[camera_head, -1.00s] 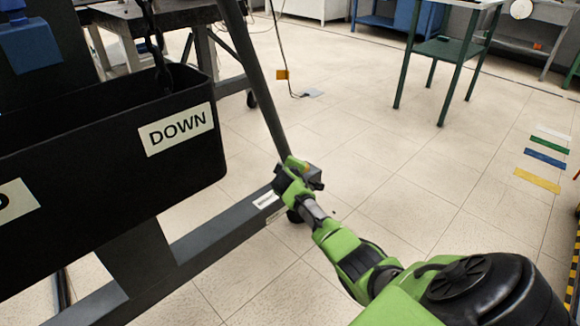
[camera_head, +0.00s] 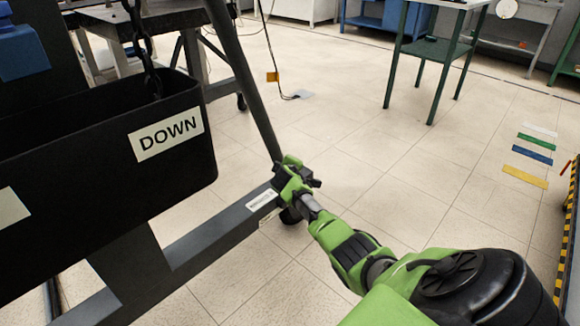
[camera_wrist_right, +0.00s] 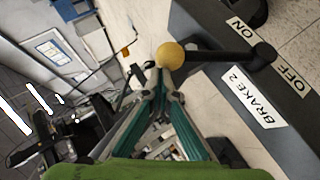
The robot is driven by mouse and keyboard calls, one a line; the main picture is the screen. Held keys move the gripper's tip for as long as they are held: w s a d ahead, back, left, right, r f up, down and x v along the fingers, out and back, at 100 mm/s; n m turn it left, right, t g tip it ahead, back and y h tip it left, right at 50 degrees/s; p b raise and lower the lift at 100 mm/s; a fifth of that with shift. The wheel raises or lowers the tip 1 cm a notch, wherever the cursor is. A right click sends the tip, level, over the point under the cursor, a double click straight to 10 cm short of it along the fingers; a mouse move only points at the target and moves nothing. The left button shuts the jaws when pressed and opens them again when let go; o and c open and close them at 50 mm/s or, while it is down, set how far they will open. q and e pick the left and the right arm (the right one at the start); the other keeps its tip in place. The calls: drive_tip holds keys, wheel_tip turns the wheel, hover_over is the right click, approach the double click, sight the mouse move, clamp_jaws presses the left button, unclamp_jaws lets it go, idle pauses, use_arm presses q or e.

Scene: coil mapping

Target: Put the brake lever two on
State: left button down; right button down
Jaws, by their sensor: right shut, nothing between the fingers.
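The brake 2 lever is a black rod with a yellow ball knob (camera_wrist_right: 171,56) in the right wrist view. Its pivot (camera_wrist_right: 262,54) is on the dark beam, beside the ON label (camera_wrist_right: 240,29), the OFF label (camera_wrist_right: 294,77) and the BRAKE 2 label (camera_wrist_right: 254,97). The rod points left from the pivot, away from the OFF label. My right gripper (camera_wrist_right: 162,78) is shut and empty, its fingertips right by the knob; contact cannot be told. In the head view my right gripper (camera_head: 292,180) is at the beam's end and hides the lever. My left gripper is out of view.
A black bin with a DOWN label (camera_head: 166,135) and a chain hangs at the left, above the dark beam (camera_head: 215,232). A slanted dark post (camera_head: 245,80) rises behind the gripper. A green stand (camera_head: 440,50) is farther back. The tiled floor at the right is mostly open.

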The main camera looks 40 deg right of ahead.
drive_tip(key=shift+s+d, duration=0.2)
drive_tip(key=shift+s, duration=0.15)
drive_tip(key=v, duration=1.1)
drive_tip(key=shift+a+r, duration=0.2)
drive_tip(key=shift+a, duration=0.35)
